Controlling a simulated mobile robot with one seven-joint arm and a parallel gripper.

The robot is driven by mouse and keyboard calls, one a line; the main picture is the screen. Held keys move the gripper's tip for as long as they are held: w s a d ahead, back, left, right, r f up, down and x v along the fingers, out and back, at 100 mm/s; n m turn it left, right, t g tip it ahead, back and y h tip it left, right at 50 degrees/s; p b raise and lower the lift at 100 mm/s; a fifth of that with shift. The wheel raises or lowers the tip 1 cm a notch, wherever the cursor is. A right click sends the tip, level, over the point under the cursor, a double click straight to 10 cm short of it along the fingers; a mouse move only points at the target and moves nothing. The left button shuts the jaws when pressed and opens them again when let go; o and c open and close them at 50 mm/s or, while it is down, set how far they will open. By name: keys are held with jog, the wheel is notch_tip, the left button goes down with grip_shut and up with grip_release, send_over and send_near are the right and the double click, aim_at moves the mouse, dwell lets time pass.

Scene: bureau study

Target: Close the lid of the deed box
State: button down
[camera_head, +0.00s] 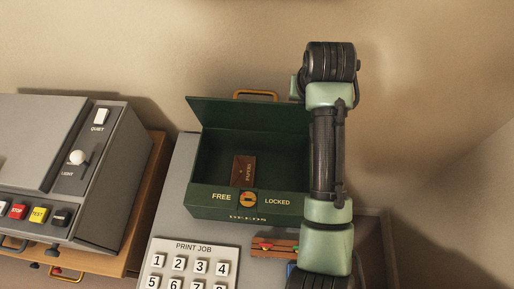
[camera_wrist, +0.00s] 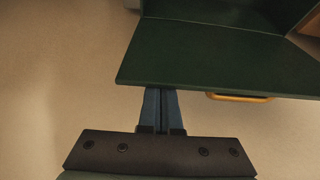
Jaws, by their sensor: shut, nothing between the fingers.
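The green deed box (camera_head: 225,208) stands on a grey surface with its lid (camera_head: 225,112) open, raised at the back. An orange handle (camera_head: 255,94) shows behind the lid's top edge. The box front reads FREE and LOCKED on either side of a round orange latch (camera_head: 248,199). A brown packet marked PAPERS (camera_head: 243,170) is inside. In the wrist view my gripper (camera_wrist: 160,92) is shut and empty, its tips at the edge of the lid (camera_wrist: 210,55), near the handle (camera_wrist: 238,98). I cannot tell if they touch. In the head view my arm hides the box's right side.
A print-job keypad (camera_head: 193,264) lies in front of the box. A small brown block with coloured pieces (camera_head: 275,247) sits beside it. A grey machine with buttons (camera_head: 95,160) stands at left on a wooden stand (camera_head: 145,200). The wall is close behind.

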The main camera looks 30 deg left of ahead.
jog(key=shift+s+d+f+p, duration=0.65)
jog(key=shift+s+d, duration=0.55)
jog(key=shift+s, duration=1.8)
notch_tip(320, 180, up, 8)
jog(key=p, duration=0.8)
jog(key=shift+w+r, duration=0.1)
jog(key=shift+w, duration=0.05)
